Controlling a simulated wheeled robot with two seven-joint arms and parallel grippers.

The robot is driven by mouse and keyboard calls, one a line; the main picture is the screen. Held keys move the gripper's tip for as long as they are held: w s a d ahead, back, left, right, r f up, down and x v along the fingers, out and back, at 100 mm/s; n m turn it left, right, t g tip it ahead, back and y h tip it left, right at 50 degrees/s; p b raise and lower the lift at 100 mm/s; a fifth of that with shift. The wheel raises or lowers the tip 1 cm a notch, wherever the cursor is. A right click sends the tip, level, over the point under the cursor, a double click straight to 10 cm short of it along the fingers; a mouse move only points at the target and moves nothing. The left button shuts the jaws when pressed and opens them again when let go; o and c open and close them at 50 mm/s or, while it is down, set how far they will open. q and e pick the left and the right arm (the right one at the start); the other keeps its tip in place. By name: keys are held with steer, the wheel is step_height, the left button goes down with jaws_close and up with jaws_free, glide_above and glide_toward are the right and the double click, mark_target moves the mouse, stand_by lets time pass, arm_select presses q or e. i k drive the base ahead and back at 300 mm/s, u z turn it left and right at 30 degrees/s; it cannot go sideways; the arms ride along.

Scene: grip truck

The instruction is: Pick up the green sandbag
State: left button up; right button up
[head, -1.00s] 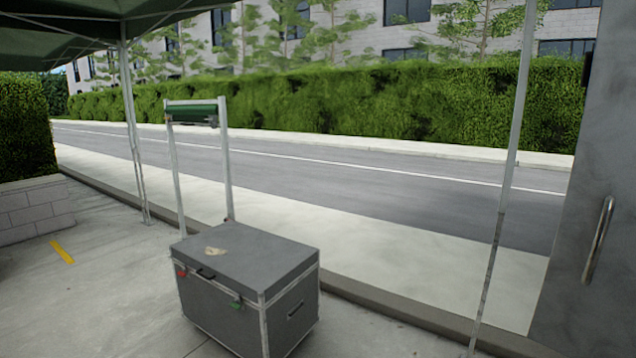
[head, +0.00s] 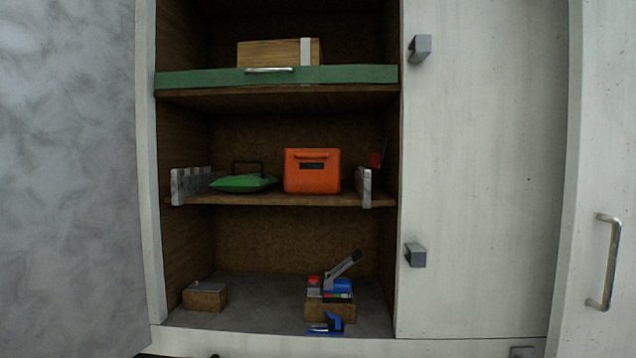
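The green sandbag (head: 243,183) lies on the middle shelf (head: 290,200) of an open cabinet, left of the shelf's centre. It is flat and bright green, with a dark handle (head: 248,166) standing up from its top. A grey-white slatted piece (head: 188,183) stands at its left, near the shelf's front edge. Neither of my grippers shows in the head view.
An orange box (head: 312,171) stands right of the sandbag. A green-fronted shelf (head: 215,77) bears a wooden box (head: 268,53) above. Below are a small wooden block (head: 205,296) and a crate of tools (head: 330,310). White doors (head: 490,150) flank the right; a grey panel (head: 70,170) fills the left.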

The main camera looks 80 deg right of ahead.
mark_target(252, 182)
steer(key=z, duration=3.95)
steer(key=i, duration=0.9)
steer(key=u, duration=1.2)
